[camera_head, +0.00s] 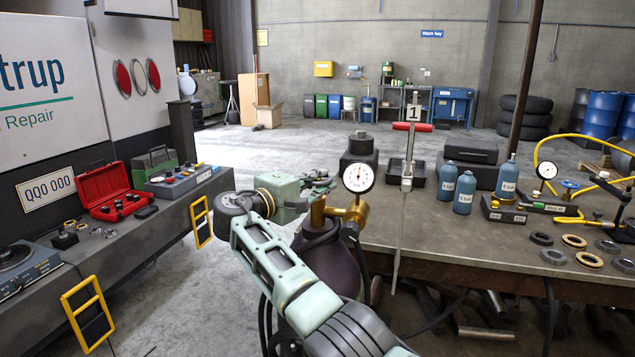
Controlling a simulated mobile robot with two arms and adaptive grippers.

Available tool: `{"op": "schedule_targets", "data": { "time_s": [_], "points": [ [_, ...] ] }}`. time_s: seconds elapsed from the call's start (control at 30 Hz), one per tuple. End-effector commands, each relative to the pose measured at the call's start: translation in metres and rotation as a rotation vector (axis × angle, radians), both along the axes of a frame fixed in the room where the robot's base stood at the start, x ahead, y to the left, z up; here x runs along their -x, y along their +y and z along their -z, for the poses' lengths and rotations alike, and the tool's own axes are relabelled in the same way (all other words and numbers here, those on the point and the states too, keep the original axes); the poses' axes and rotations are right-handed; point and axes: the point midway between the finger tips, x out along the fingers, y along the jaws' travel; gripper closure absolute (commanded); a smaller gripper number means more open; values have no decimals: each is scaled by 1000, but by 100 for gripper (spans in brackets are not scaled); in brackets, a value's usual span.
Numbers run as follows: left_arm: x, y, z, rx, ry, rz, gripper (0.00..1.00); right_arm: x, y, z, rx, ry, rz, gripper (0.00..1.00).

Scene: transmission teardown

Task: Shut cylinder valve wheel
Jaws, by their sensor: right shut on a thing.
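A dark purple gas cylinder (338,262) stands in the middle, between the wall bench and the workbench. Its top carries a brass valve body (318,212) and a round white gauge (359,178). My right arm comes in from the bottom and bends at the wrist. My right gripper (318,184) reaches the top of the valve from the left, and its dark fingers are closed there on the valve wheel. The wheel itself is mostly hidden by the fingers, so I cannot tell how far it is turned. My left gripper is not in view.
The workbench (440,235) on the right holds blue bottles (465,192), metal rings (574,241) and a yellow hose (541,160). A T-handled tool (408,150) stands upright near its left edge. The left bench holds a red case (105,190). Open floor lies behind the cylinder.

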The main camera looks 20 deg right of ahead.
Motion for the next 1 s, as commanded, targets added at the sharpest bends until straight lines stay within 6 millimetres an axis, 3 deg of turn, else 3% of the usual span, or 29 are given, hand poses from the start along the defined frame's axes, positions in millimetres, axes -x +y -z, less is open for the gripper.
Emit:
{"op": "schedule_targets", "data": {
  "time_s": [0.23, 0.27, 0.47, 0.8, 1.0],
  "points": [
    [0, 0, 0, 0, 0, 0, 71, 1, -1, 3, -3, 4, 4, 100],
    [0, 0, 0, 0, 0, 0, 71, 1, -1, 3, -3, 4, 4, 87],
    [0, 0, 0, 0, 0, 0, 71, 0, 0, 2, -1, 3, 2, 71],
    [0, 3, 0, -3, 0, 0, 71, 2, 3, 1, -1, 1, 0, 71],
    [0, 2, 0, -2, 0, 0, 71, 17, 28, 2, -3, 1, -4, 71]
  ]
}}
